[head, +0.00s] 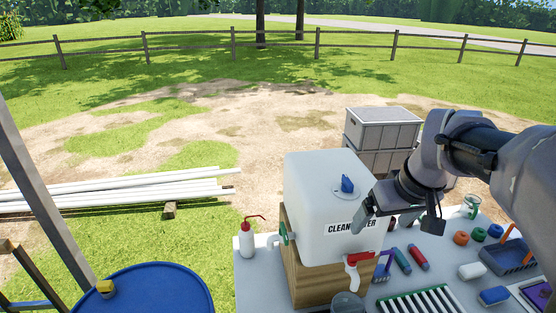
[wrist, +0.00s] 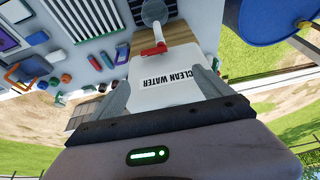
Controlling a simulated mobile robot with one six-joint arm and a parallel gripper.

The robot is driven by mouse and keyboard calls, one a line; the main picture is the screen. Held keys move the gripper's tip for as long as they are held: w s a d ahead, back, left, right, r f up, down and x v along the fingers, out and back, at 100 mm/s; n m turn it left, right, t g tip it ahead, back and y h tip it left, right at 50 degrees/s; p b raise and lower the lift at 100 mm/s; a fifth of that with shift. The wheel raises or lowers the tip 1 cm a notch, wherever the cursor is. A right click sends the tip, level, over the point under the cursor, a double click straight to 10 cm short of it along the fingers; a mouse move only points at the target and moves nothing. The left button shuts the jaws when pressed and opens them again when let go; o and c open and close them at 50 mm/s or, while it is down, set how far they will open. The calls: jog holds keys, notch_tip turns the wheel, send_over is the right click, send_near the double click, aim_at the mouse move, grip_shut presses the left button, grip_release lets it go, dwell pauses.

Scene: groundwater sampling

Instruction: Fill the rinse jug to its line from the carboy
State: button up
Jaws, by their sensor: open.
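The white carboy (head: 318,192), labelled CLEAN WATER, stands on a wooden stand (head: 312,278). It has a blue cap (head: 347,185) on top and a red-handled tap (head: 353,261) low on its front. In the wrist view, the red tap handle (wrist: 152,50) lies beyond my fingers. My gripper (head: 366,210) is open and empty, over the front right of the carboy; its spread fingers (wrist: 163,90) frame the carboy in the wrist view. A grey round object (head: 346,303) sits below the tap, cut off by the frame edge; I cannot tell whether it is the rinse jug.
Red and blue tubes (head: 402,260), a green-white rack (head: 423,302), coloured caps (head: 478,234) and a clear vessel (head: 471,205) stand right of the carboy. A red-capped wash bottle (head: 246,240) stands left. A blue drum (head: 150,290) is at lower left.

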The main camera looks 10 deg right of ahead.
aim_at(362, 254)
jog(key=b+x, duration=0.1)
jog(key=x, duration=0.4)
jog(key=d+b+x, duration=0.1)
jog(key=b+x, duration=0.1)
jog(key=x, duration=0.4)
jog(key=s+b+x, duration=0.1)
jog(key=b+x, duration=0.1)
jog(key=x, duration=0.4)
jog(key=shift+d+f, duration=0.1)
jog(key=shift+d, duration=0.1)
jog(key=c, duration=1.4)
jog(key=shift+o, duration=0.2)
